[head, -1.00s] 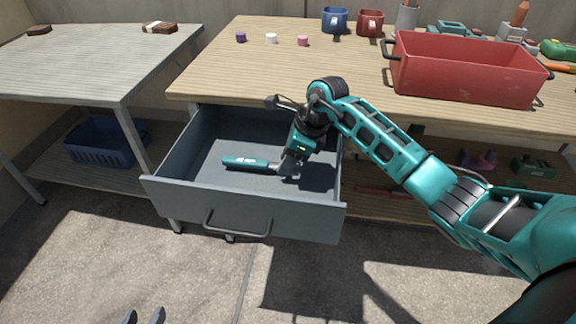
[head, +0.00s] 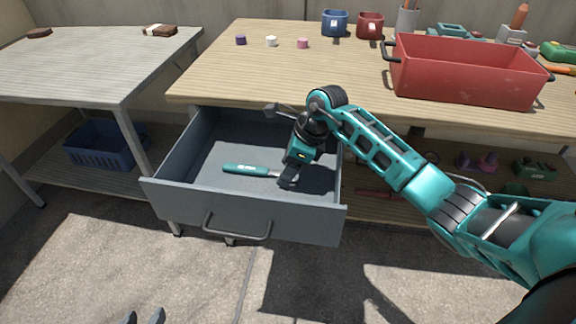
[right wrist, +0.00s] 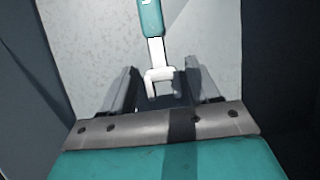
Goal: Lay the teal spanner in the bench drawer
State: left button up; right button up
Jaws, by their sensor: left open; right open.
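The teal spanner (head: 246,170) lies flat on the floor of the bench drawer (head: 237,220), which is pulled open. Its metal head (right wrist: 159,76) shows in the right wrist view, between the spread fingers of my right gripper (right wrist: 165,92). In the head view my right gripper (head: 288,180) is inside the drawer at the spanner's head end, pointing down. It is open. The head end is partly hidden there by the fingers. Only the fingertips of my left gripper (head: 143,317) show at the bottom edge, apart and empty, in front of the drawer.
The drawer's walls stand close around my right gripper, and the benchtop (head: 225,75) overhangs its back. A red crate (head: 465,75) stands on the bench at the right, with mugs behind. A grey side table (head: 90,75) with a blue basket (head: 100,143) below stands left.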

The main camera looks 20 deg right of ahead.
pick_arm(q)
jog(key=shift+s+a+r+p, duration=0.2)
jog(key=shift+a+r+p, duration=0.35)
jog(key=shift+p, duration=0.9)
pick_arm(e)
jog(key=v, duration=1.2)
jog(key=shift+r, duration=0.1)
pick_arm(q)
jog(key=shift+r, duration=0.1)
